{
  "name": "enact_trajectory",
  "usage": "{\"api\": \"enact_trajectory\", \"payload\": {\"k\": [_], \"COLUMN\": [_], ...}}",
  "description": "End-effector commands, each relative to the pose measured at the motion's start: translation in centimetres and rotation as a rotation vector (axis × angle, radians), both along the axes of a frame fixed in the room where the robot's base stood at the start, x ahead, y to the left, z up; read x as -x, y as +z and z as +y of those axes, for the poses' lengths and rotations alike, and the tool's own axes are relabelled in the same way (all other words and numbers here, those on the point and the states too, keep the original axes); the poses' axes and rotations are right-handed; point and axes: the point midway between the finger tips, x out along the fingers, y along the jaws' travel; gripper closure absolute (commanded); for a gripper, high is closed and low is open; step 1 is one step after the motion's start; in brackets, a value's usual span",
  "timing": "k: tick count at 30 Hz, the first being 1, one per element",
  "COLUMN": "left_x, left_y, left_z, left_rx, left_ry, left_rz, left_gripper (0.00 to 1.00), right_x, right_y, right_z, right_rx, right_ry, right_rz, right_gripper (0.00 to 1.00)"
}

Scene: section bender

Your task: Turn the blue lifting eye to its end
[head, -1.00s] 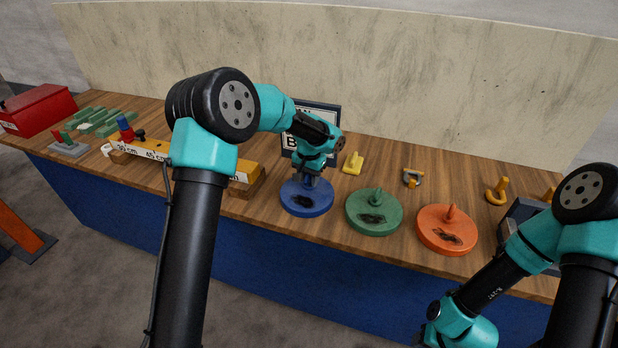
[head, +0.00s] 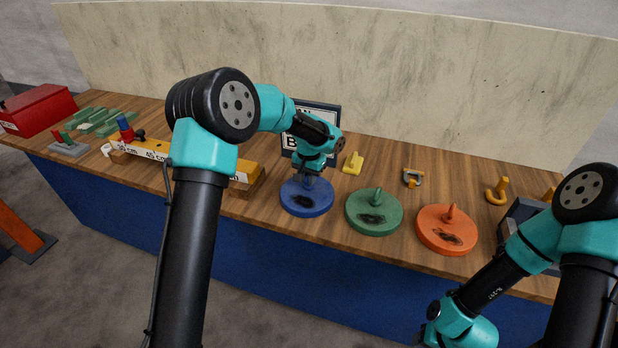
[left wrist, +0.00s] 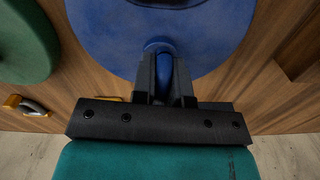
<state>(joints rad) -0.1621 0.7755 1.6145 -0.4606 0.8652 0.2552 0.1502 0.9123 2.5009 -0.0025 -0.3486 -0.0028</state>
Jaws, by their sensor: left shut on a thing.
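The blue lifting eye is a round blue disc (head: 306,198) with a dark smudge, lying on the wooden bench. In the left wrist view its disc (left wrist: 215,35) fills the upper middle, and its upright blue stem (left wrist: 164,72) stands between my fingers. My left gripper (head: 309,179) is over the disc, and it also shows in the left wrist view (left wrist: 163,80), shut on the stem. The gripper hides most of the stem in the head view. My right arm is at the lower right; its gripper is not visible.
A green disc (head: 374,212) and an orange disc (head: 447,230) stand to the right. A shackle (head: 412,178) and yellow hooks lie behind. A dark sign (head: 322,112) stands at the back.

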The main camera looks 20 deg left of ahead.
Motion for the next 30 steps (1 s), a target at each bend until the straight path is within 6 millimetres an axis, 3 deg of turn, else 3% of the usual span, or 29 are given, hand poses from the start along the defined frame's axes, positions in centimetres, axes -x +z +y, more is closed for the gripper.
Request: {"api": "enact_trajectory", "payload": {"k": [11,30], "left_x": [-0.01,-0.01], "left_y": [0.03,0.04], "left_z": [0.0,0.01], "left_rx": [0.0,0.0], "left_ry": [0.139,0.707], "left_rz": [0.0,0.0], "left_gripper": [1.0,1.0], "right_x": [0.0,0.0], "right_y": [0.0,0.0], "right_z": [0.0,0.0], "right_rx": [0.0,0.0], "right_ry": [0.0,0.0], "right_rz": [0.0,0.0], "right_gripper": [0.57,0.57]}}
